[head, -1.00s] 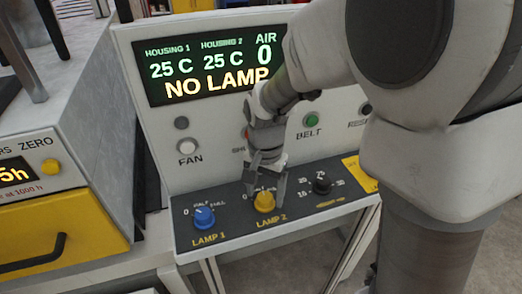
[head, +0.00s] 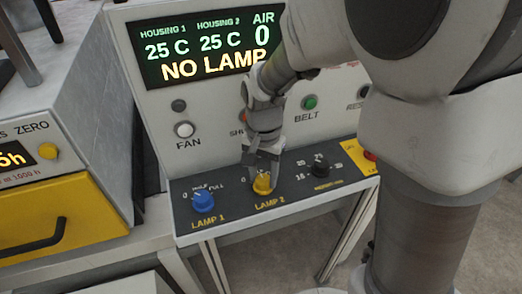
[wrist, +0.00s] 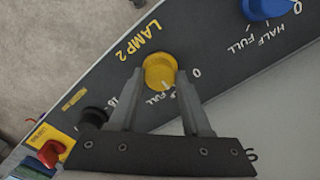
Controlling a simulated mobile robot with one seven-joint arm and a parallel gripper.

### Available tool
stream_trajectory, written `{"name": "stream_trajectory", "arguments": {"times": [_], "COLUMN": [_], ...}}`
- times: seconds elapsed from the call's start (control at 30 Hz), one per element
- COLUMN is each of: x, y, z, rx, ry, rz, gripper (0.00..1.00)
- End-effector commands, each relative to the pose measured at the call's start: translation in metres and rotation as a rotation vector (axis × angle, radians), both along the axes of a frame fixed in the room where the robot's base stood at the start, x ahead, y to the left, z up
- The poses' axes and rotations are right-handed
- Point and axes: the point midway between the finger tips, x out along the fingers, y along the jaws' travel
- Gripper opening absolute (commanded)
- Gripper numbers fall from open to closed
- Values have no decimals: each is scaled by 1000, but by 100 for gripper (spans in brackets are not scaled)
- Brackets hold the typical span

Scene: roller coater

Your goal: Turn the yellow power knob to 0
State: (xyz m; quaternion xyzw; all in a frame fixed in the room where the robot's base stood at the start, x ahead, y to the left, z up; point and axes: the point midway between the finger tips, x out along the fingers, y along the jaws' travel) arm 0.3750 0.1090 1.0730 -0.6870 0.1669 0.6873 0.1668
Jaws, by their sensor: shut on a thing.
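The yellow power knob (head: 262,184) is the LAMP 2 knob in the middle of the dark sloping panel. My gripper (head: 261,175) comes down on it from above, and its fingers partly cover the knob. In the wrist view the yellow knob (wrist: 160,69) sits between the two fingertips (wrist: 159,75), one on each side. My gripper is shut on it. A small white mark on the knob appears to point towards HALF. The printed 0 is to the right of the knob in that view.
A blue LAMP 1 knob (head: 203,202) is on the left and a black knob (head: 320,167) on the right. The upright panel behind has buttons and a display (head: 210,45) reading NO LAMP.

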Motion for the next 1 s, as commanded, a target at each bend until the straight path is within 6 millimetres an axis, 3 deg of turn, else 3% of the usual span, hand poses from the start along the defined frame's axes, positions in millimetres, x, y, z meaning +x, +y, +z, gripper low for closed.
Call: {"name": "stream_trajectory", "arguments": {"times": [1.0], "x": [1], "y": [0], "z": [1], "rx": [-1], "ry": [-2], "rz": [697], "gripper": [0]}}
